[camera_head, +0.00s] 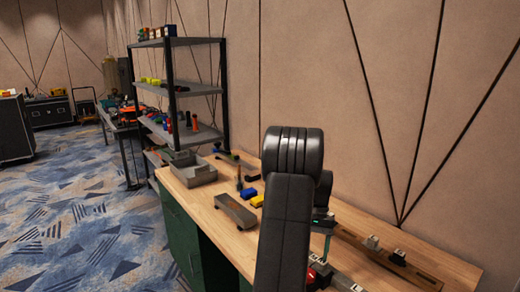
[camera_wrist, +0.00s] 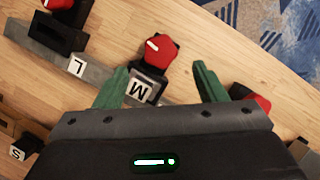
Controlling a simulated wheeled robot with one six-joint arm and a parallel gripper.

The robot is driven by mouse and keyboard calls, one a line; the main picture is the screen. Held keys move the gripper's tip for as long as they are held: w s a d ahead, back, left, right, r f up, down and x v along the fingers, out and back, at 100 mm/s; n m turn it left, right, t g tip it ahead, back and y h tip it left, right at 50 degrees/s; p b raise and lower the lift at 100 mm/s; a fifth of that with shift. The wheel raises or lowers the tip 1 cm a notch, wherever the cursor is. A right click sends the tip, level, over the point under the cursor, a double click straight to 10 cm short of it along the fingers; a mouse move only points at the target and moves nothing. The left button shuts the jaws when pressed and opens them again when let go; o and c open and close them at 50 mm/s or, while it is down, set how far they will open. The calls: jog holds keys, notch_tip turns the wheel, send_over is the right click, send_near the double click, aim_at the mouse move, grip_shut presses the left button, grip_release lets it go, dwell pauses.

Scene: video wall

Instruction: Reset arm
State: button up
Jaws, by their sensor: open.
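My black arm (camera_head: 285,215) stands upright in front of the workbench (camera_head: 455,268) in the head view. My gripper (camera_wrist: 160,80) shows in the wrist view with its two green fingers spread wide and nothing held between them. Below the fingers, a red knob on a black base (camera_wrist: 160,48) sits by a white block marked M (camera_wrist: 140,90). A block marked L (camera_wrist: 77,66) lies to the left on a grey strip. Another red knob (camera_wrist: 58,4) is at the upper left. A red and black part (camera_wrist: 250,98) at the right is partly hidden by my gripper.
A grey bin (camera_head: 196,176), a shallow tray (camera_head: 235,213) and yellow and blue pieces lie on the bench left of my arm. A shelf rack (camera_head: 170,88) stands beyond. The wall closes the right side. Open carpet (camera_head: 70,225) is at the left.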

jog(key=x, duration=0.6)
jog(key=shift+s+f, duration=0.2)
jog(key=shift+f, duration=0.15)
jog(key=shift+w+n, duration=0.1)
jog(key=shift+n, duration=0.5)
jog(key=shift+a+r+n+h, duration=0.15)
jog(key=shift+n+h, duration=0.55)
jog(key=shift+n, duration=0.4)
